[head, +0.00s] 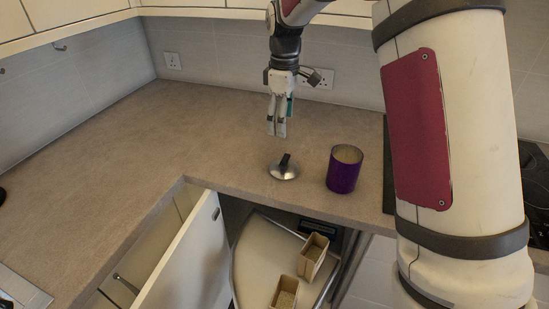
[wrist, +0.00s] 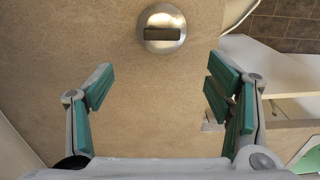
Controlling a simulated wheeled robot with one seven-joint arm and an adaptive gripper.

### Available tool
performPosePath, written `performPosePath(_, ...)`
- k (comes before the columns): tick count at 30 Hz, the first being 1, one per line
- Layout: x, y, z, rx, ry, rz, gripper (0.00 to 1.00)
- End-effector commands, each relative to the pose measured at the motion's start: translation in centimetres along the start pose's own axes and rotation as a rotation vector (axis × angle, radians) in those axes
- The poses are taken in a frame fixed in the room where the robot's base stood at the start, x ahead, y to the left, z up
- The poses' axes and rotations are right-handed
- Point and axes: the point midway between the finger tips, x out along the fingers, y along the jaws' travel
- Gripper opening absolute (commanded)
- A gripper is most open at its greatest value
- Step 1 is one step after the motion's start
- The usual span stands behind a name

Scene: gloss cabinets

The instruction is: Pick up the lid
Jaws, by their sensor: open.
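The lid (head: 284,170) is a round silver disc with a dark upright handle. It lies flat on the countertop near the inner corner edge. In the wrist view the lid (wrist: 162,29) is at the top middle, beyond the fingertips, with its handle running across it. My gripper (head: 277,128) points down above the counter, over and slightly behind the lid, apart from it. In the wrist view my gripper (wrist: 158,80) has its green-padded fingers wide apart with nothing between them.
A purple cylindrical container (head: 343,170) stands just right of the lid. Below the counter edge a cabinet door (head: 183,258) hangs open, showing a curved shelf with two small tan boxes (head: 313,256). The countertop (head: 150,140) to the left is clear. A dark hob lies at the right.

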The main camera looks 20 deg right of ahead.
Motion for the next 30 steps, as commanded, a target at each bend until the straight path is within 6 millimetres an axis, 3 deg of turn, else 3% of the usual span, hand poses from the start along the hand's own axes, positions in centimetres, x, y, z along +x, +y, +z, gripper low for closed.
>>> performPosePath(12,6.9,-0.1,0.1,-0.003,-0.003,-0.003,0.73)
performPosePath(20,8.8,-0.1,0.2,-0.001,-0.002,-0.002,0.73)
performPosePath(30,13.0,-0.3,0.9,0.0,-0.002,-0.002,0.73)
